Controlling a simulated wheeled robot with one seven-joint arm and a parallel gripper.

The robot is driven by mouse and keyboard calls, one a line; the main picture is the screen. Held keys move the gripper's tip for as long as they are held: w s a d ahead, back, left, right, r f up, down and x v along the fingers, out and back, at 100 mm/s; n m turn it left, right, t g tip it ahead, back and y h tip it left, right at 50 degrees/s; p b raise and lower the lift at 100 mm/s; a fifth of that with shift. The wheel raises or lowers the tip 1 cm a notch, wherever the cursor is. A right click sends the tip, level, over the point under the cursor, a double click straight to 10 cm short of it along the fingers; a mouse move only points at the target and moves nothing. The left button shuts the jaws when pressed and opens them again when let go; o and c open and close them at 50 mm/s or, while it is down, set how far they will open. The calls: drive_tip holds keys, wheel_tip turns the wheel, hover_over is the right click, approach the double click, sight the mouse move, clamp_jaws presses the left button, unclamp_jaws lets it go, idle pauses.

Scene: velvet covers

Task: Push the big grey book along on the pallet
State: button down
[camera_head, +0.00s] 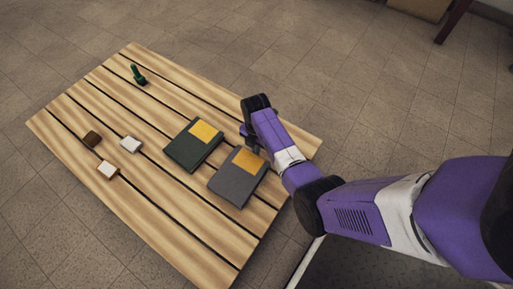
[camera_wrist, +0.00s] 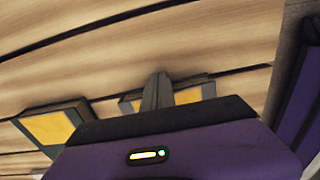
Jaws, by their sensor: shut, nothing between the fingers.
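The big grey book (camera_head: 230,188) lies flat on the slatted wooden pallet (camera_head: 200,235), with a yellow patch on its cover. My gripper (camera_head: 254,146) is low over the pallet, close to the grey book's far edge by the yellow patch. In the wrist view my shut, empty fingers (camera_wrist: 158,88) stand in front of the grey book (camera_wrist: 190,95) and hide part of it. I cannot tell whether they touch it.
A dark green book (camera_head: 188,152) with a yellow patch lies left of the grey one, a narrow gap between them. A green upright object (camera_head: 138,75), a brown block (camera_head: 92,139) and two whitish blocks (camera_head: 130,145) (camera_head: 107,171) sit farther left. The pallet's near part is bare.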

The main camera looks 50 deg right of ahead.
drive_tip(key=shift+a+r+p, duration=0.15)
drive_tip(key=shift+a+p, duration=0.15)
drive_tip(key=shift+a, duration=0.05)
drive_tip(key=a+p, duration=0.3)
drive_tip(key=a, duration=0.4)
drive_tip(key=a+p, duration=0.3)
drive_tip(key=a, duration=0.5)
drive_tip(key=a+p, duration=0.2)
drive_tip(key=a, duration=0.6)
drive_tip(key=shift+s+a+p, duration=0.15)
drive_tip(key=shift+s+p, duration=0.25)
